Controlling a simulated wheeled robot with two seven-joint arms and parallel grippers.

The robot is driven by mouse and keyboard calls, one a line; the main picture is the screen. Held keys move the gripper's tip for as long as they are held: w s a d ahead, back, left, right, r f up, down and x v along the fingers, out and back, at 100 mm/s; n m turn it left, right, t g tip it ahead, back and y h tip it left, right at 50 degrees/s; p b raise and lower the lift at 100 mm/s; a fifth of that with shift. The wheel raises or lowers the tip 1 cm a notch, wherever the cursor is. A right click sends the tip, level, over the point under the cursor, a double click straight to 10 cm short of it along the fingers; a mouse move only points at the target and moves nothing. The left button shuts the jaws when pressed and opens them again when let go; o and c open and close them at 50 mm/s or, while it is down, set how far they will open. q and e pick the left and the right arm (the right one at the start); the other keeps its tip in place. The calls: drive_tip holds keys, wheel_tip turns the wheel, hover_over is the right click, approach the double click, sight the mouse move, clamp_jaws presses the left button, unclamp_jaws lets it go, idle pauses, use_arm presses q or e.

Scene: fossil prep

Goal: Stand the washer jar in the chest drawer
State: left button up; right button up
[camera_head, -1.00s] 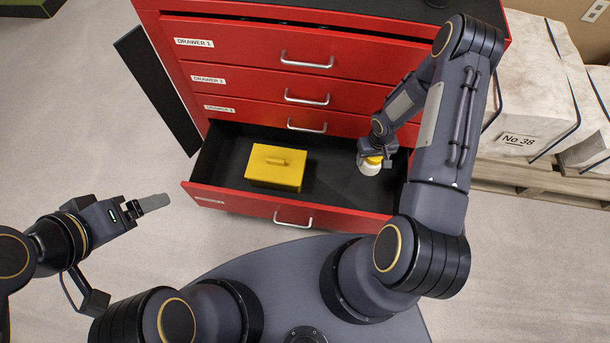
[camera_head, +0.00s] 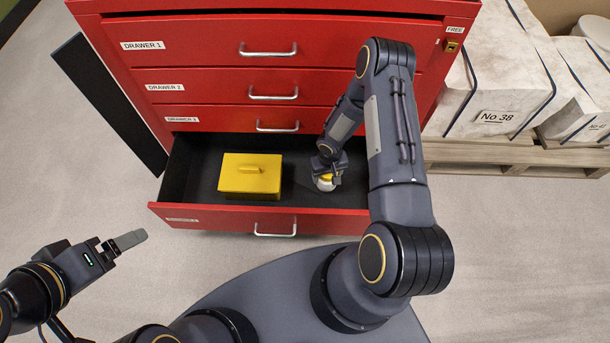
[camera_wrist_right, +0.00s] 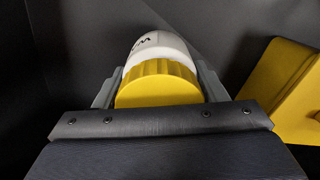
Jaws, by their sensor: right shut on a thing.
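The washer jar (camera_head: 325,184) is white with a yellow lid. It is inside the open bottom drawer (camera_head: 190,213) of the red chest, right of the yellow box. My right gripper (camera_head: 327,172) reaches down into the drawer and is shut on the jar. In the right wrist view the ribbed yellow lid (camera_wrist_right: 160,82) and part of the jar's lettering show between the two fingers. Whether the jar's base touches the drawer floor is hidden. My left gripper (camera_head: 130,240) is at the lower left, outside the drawer and apart from everything; its finger gap cannot be made out.
A yellow box with a handle (camera_head: 250,176) stands in the left-middle of the drawer; it also shows at the right wrist view's right edge (camera_wrist_right: 285,85). Drawers 1 to 3 are shut above. Wrapped blocks on a pallet (camera_head: 520,155) stand to the right.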

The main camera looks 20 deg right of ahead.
drive_tip(key=w+a, duration=0.2)
drive_tip(key=w+a+b, duration=0.1)
drive_tip(key=w+a, duration=0.2)
drive_tip(key=shift+a, duration=0.25)
wheel_tip(320, 180, down, 4)
drive_tip(key=shift+r+b, duration=0.15)
drive_tip(key=shift+b, duration=0.75)
drive_tip(key=shift+r, duration=0.1)
drive_tip(key=shift+f, duration=0.2)
drive_tip(key=o, duration=1.1)
drive_tip(key=shift+s, duration=0.1)
drive_tip(key=shift+r, duration=0.15)
